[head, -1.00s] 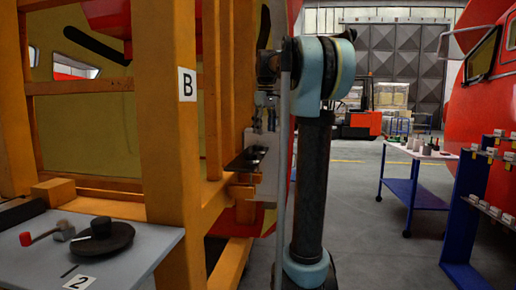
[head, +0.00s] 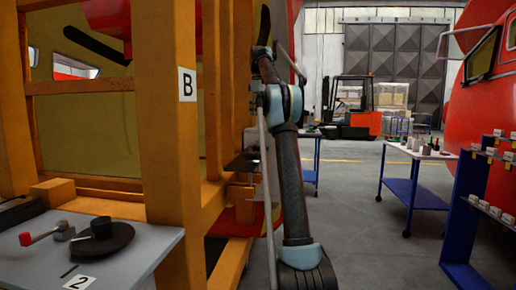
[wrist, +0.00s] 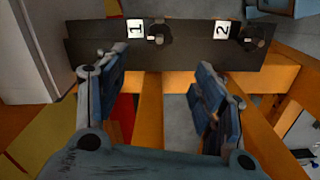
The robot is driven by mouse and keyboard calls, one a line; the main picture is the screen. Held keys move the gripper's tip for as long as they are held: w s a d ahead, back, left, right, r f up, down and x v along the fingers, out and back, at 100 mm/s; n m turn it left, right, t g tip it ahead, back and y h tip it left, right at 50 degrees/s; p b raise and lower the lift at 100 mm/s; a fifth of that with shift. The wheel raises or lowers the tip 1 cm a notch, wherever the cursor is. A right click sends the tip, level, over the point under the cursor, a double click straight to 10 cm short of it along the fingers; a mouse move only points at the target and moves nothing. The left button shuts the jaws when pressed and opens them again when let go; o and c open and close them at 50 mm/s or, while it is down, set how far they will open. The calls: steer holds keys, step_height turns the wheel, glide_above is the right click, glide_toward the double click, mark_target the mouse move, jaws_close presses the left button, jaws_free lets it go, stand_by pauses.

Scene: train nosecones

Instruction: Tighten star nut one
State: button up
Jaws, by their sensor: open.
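In the wrist view, a dark plate (wrist: 90,48) runs across the top, with white labels 1 and 2. Star nut one (wrist: 158,33) is a small dark knob just right of label 1, and a similar nut (wrist: 257,38) sits by label 2. My gripper (wrist: 160,64) is open and empty. Its two fingers are spread wide, and nut one lies ahead of the gap between them, apart from both. In the head view the dark plate (head: 238,166) shows at the orange frame's side; my arm's end is partly hidden there, and the nuts cannot be made out.
The orange frame (head: 165,130) marked B stands close to my arm. A grey table (head: 130,258) marked 2 is at lower left. A blue trolley (head: 415,193) and blue rack (head: 462,230) stand right. Open floor (head: 365,240) lies between.

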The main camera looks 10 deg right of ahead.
mark_target(258, 145)
step_height(258, 145, down, 18)
steer(key=shift+w+r, duration=0.1)
steer(key=shift+r, duration=0.15)
stand_by(0.6)
steer(key=shift+c, duration=0.4)
steer(key=c, duration=1)
steer(key=shift+o, duration=0.2)
steer(key=shift+d, duration=0.1)
